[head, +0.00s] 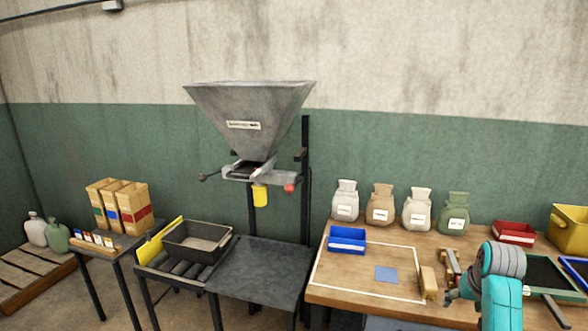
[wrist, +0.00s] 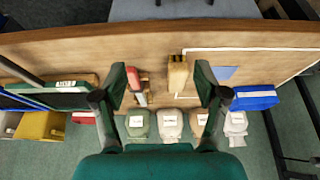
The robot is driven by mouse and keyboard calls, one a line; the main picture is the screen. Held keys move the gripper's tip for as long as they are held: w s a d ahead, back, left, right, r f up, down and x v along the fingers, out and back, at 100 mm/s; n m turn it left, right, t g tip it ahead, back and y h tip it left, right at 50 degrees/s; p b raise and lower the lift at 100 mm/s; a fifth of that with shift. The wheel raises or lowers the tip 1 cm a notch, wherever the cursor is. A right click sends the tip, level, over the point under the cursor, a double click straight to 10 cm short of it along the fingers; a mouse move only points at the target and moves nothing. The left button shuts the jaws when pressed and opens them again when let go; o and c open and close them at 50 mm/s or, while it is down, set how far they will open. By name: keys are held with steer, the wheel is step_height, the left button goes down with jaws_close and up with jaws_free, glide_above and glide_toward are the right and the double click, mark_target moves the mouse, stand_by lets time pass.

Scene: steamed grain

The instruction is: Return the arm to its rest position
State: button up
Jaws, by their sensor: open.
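My gripper (head: 458,296) is at the end of my teal arm, low at the right of the head view, over the wooden workbench (head: 345,296). In the wrist view my gripper (wrist: 160,84) has its two green fingers wide apart with nothing held between them. Below the gap lie a tan block (wrist: 177,75) and a red-handled tool (wrist: 134,79), both apart from the fingers. The tan block also shows in the head view (head: 429,283), left of my gripper. My arm hides part of the bench's right side.
Several labelled sacks (head: 382,205) stand along the bench's back. A blue bin (head: 347,240) and blue square (head: 386,274) lie left; a red bin (head: 514,232), yellow bin (head: 570,229) and dark green tray (head: 553,275) are right. A hopper (head: 248,110) stands left of the bench.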

steer(key=s+a+f+t, duration=0.1)
steer(key=s+a+f, duration=0.3)
steer(key=f, duration=0.3)
steer(key=s+a+f+n+t, duration=0.1)
steer(key=s+a+f, duration=0.3)
steer(key=f, duration=0.3)
steer(key=s+a+f+t, duration=0.1)
steer(key=s+a+f, duration=0.3)
steer(key=f, duration=0.3)
steer(key=s+a+f+t, duration=0.2)
steer(key=s+a+f, duration=0.25)
steer(key=s, duration=0.55)
steer(key=s+a+r+t, duration=0.1)
steer(key=s+a, duration=0.3)
steer(key=s, duration=0.6)
steer(key=s+a+r+n+t, duration=0.1)
steer(key=s+a+r+t, duration=0.1)
steer(key=s+r, duration=0.7)
steer(key=s+a+r+n+t+y, duration=0.1)
steer(key=s+a+r+t, duration=0.1)
steer(key=s+r, duration=0.7)
steer(key=s+a, duration=0.1)
steer(key=s, duration=0.3)
steer(key=shift+s+r, duration=0.3)
steer(key=shift+s, duration=0.05)
